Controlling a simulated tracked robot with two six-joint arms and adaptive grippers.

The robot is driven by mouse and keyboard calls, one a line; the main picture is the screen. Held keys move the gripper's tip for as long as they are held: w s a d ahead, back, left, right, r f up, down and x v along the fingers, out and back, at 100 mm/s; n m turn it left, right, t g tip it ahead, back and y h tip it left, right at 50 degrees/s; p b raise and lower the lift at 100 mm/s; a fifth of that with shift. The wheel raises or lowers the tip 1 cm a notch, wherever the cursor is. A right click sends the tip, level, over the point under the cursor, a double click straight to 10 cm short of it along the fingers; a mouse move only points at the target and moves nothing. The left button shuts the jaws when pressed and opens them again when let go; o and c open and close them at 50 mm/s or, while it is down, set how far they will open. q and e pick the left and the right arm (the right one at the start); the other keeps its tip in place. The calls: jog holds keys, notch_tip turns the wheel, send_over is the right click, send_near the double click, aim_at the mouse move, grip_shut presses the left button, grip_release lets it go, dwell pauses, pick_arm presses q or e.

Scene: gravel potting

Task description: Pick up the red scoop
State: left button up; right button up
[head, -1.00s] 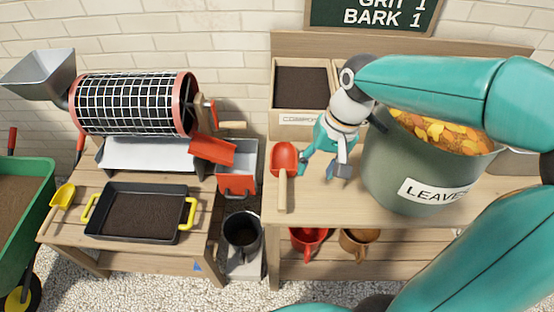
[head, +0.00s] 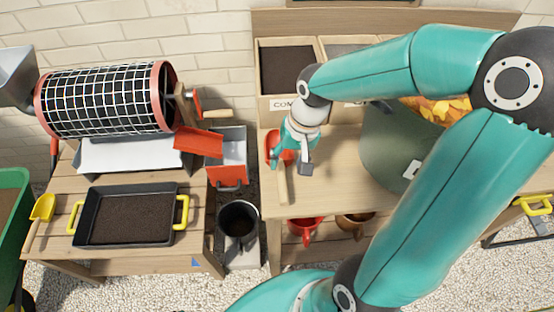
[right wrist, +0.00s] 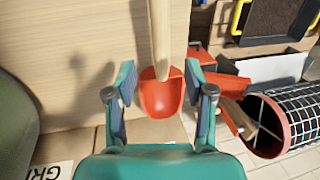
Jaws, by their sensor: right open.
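The red scoop (head: 282,186) lies on the right wooden table near its left edge, its pale wooden handle toward the front. My right gripper (head: 289,165) is over it in the head view and hides part of the red bowl. In the right wrist view the scoop (right wrist: 160,97) shows between the two spread fingers of my right gripper (right wrist: 160,75), with its handle pointing to the top of the picture. The fingers are open, and I see no contact with the scoop. My left gripper is not in view.
A large green leaves pot (head: 390,155) stands to the right of the scoop, partly behind my arm. A compost box (head: 290,103) stands behind it. A red-and-grey bin (head: 228,172) and a sieve drum (head: 105,100) are to the left. Bare tabletop (head: 330,185) lies between scoop and pot.

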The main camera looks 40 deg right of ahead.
aim_at(282, 172)
jog(key=shift+w+a+f, duration=0.2)
jog(key=shift+f, duration=0.9)
jog(key=shift+w+a+f, duration=0.15)
jog(key=shift+f, duration=0.95)
jog(key=shift+w+a+f, duration=0.2)
jog(key=shift+f, duration=0.9)
grip_shut()
